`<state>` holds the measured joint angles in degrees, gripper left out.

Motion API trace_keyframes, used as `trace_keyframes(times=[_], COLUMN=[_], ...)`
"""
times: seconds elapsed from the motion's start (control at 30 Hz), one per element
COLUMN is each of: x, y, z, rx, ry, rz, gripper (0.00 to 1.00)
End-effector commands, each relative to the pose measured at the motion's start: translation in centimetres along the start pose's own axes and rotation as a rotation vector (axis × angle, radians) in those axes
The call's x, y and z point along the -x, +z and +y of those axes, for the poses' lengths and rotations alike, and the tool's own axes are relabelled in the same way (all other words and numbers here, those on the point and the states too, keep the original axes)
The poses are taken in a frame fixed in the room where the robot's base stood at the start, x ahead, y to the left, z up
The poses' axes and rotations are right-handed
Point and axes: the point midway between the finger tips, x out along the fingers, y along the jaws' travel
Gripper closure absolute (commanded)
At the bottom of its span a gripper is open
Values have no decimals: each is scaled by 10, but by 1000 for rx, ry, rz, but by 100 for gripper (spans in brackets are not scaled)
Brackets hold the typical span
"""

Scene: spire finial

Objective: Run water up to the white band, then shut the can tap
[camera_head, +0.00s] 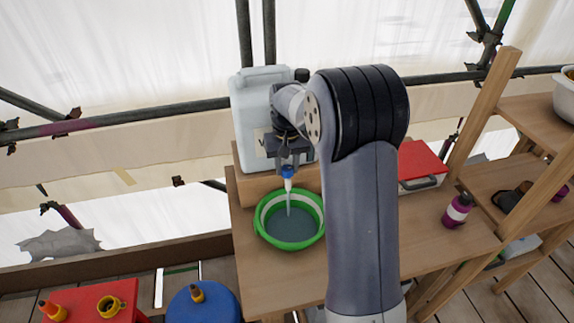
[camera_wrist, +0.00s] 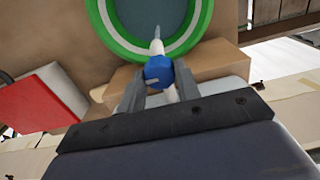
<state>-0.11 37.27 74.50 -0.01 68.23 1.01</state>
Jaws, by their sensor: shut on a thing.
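A pale water can (camera_head: 248,100) stands on a wooden block at the back of the bench. Its tap (camera_head: 288,172) has a blue knob, and my gripper (camera_head: 288,160) is shut on it. The blue knob (camera_wrist: 158,72) also shows between my fingers in the wrist view. A thin stream of water runs from the spout into a green basin (camera_head: 262,232) below. Grey-blue water (camera_head: 290,222) covers the basin's bottom. The white band (camera_head: 316,204) runs round the inner wall, and the water surface looks below it. Part of the can is hidden behind my arm.
A red-lidded box (camera_head: 420,164) and a purple bottle (camera_head: 457,210) stand on the bench to the right. A wooden shelf (camera_head: 512,180) is farther right. A blue stool (camera_head: 204,304) and red table (camera_head: 90,300) stand at the lower left. The bench front is mostly clear.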

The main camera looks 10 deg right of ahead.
Motion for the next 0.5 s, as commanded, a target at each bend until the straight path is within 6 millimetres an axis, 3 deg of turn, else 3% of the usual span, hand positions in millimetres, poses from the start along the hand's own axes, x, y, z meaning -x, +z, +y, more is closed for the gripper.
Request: trace_keyframes(times=[0.23,0.27,0.5], x=[0,0,0], y=[0,0,0], z=[0,0,0], rx=[0,0,0], ry=[0,0,0], rz=[1,1,1], gripper=[91,66,47])
